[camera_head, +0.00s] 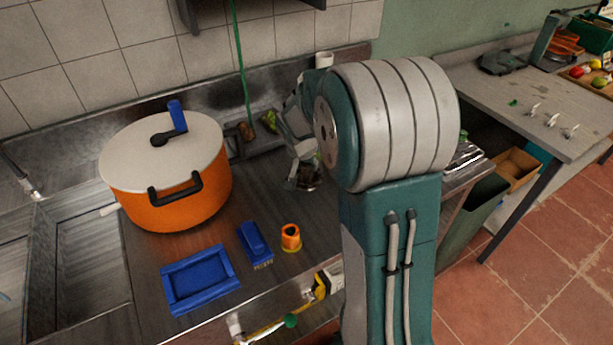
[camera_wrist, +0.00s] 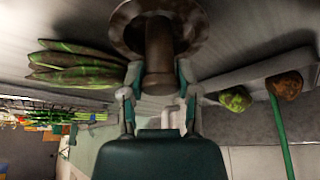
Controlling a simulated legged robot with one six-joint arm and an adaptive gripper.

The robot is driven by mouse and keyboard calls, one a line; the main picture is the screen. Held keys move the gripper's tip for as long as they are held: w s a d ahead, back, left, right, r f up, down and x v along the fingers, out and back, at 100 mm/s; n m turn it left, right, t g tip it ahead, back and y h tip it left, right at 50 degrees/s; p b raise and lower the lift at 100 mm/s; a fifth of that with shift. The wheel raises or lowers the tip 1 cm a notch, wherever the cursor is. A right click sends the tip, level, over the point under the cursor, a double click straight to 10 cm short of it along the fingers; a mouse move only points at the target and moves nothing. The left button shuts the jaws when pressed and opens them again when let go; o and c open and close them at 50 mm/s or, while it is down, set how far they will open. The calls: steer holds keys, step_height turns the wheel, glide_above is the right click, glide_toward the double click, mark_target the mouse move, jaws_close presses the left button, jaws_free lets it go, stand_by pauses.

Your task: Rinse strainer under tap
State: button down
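A brown, rusty-looking round piece with a wide rim and a narrower stem, which looks like the strainer (camera_wrist: 160,45), shows in the wrist view. My gripper (camera_wrist: 160,78) has its fingers on either side of the stem. I cannot tell whether the pads press on it. In the head view my gripper (camera_head: 303,155) points down at the counter right of the pot, with a dull metallic piece at its tips, partly hidden. The tap (camera_head: 28,185) appears only partly at the left edge, beside the sink (camera_head: 75,270).
An orange pot (camera_head: 170,205) with a white lid stands between sink and gripper. A blue tray (camera_head: 200,278), blue brush (camera_head: 254,243) and orange cup (camera_head: 290,238) lie in front. Long green vegetables (camera_wrist: 75,65) lie near the gripper.

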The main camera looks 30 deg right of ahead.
stand_by(0.3)
steer(key=r, duration=0.3)
steer(key=shift+s+a+r, duration=0.15)
steer(key=shift+a+r, duration=0.15)
steer(key=shift+r, duration=0.1)
steer(key=s+a+r, duration=0.9)
steer(key=a, duration=0.1)
steer(key=shift+a, duration=0.2)
